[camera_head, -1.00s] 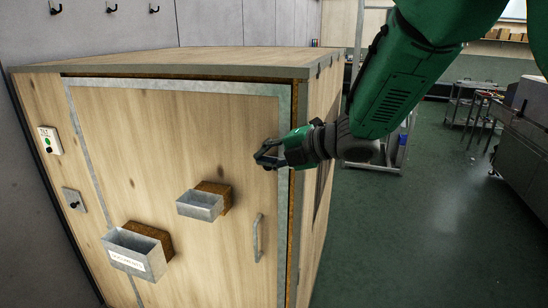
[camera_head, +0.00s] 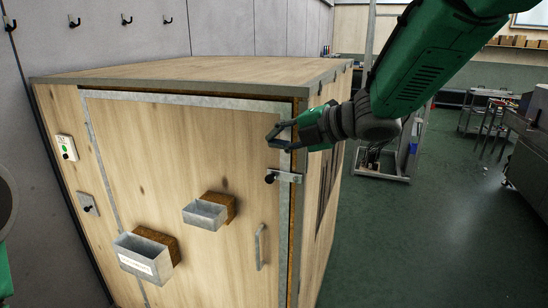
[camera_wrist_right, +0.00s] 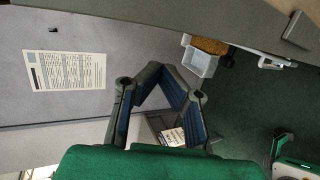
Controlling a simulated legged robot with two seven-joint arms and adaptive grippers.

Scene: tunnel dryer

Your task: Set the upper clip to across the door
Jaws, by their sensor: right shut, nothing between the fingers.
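The upper clip (camera_head: 287,177) is a small metal plate with a black knob on its left end. In the head view it lies roughly level across the right edge of the wooden door (camera_head: 160,150), knob over the door side. My right gripper (camera_head: 272,138) is above the clip, apart from it in the picture, shut and empty, pointing left. It also shows in the wrist view (camera_wrist_right: 158,76). My left gripper is not in view; only a bit of green and grey shows at the left edge.
Below the clip, the door carries a handle (camera_head: 260,247), a small metal bin (camera_head: 205,214) and a larger labelled bin (camera_head: 140,258). A switch box (camera_head: 66,147) is on the left. Open green floor (camera_head: 400,240) lies right of the cabinet.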

